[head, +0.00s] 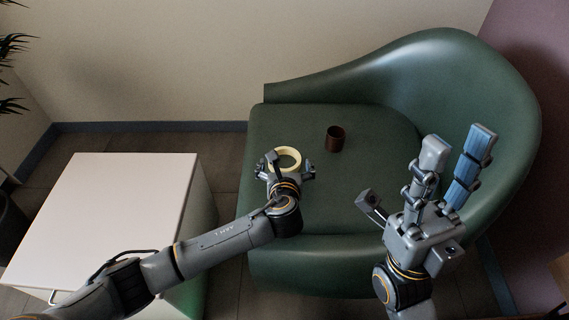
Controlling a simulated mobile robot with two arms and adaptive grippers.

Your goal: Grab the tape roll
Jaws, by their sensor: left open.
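The tape roll (291,152) is a pale yellow ring on the green seat of the armchair, left of the cup. My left gripper (287,165) is open at the near side of the roll and overlaps its near edge in the head view. I cannot tell whether the fingers touch it. The near part of the roll is partly hidden by the gripper. My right gripper (457,147) is raised in front of the chair's right side, its fingers pointing up and apart, with a blue pad showing on one finger. Nothing shows between its fingers.
A dark brown cup (335,139) stands on the seat, right of and behind the roll. The green armchair (384,190) has a high curved back at the right. A white-topped table (100,215) stands at the left under my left arm. The seat's front middle is clear.

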